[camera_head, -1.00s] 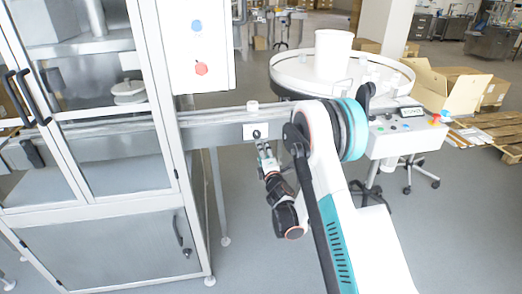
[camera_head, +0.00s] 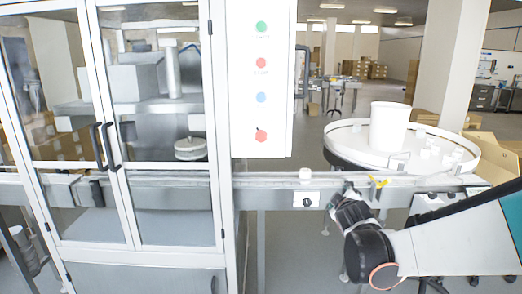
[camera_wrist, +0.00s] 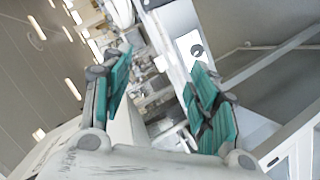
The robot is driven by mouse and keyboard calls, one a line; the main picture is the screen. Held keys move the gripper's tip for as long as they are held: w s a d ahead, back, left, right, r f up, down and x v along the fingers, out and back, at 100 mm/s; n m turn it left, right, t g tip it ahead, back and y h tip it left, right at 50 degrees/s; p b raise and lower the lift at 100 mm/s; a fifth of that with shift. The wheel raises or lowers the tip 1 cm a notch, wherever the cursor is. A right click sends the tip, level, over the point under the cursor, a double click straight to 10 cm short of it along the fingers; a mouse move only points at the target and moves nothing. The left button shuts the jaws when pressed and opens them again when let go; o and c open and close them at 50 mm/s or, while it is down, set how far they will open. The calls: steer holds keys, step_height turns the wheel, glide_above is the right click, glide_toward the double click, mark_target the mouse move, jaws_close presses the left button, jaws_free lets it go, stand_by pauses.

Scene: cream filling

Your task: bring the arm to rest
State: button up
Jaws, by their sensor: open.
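My gripper (camera_head: 338,196) shows small in the head view, at the front of the conveyor, just right of a white plate with a black knob (camera_head: 306,200). In the wrist view my gripper (camera_wrist: 162,85) has its two green-padded fingers spread wide apart with nothing between them. The knob plate (camera_wrist: 190,46) shows beyond the fingers there. My dark wrist and white arm reach in from the right edge of the head view. Whether the fingertips touch the conveyor front cannot be told.
A conveyor (camera_head: 265,184) runs across, with a small white jar (camera_head: 305,174) on it. A glass-doored cabinet (camera_head: 215,130) stands left, with a button panel (camera_head: 262,100) beside it. A round turntable (camera_head: 345,150) carries a white drum (camera_head: 389,126) and several small white jars.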

steer(key=s+a+f+m+g+y, duration=0.1)
steer(key=s+m+g, duration=0.1)
steer(key=s, duration=0.9)
steer(key=s+a+m+g+y, duration=0.1)
steer(key=s+a+m+g, duration=0.1)
steer(key=s, duration=1)
steer(key=s+a+f+m+g, duration=0.1)
steer(key=s+m, duration=0.3)
steer(key=s, duration=0.8)
steer(key=shift+a+f+m+g+y, duration=0.3)
steer(key=shift+a+g+y, duration=0.1)
steer(key=shift+g, duration=0.3)
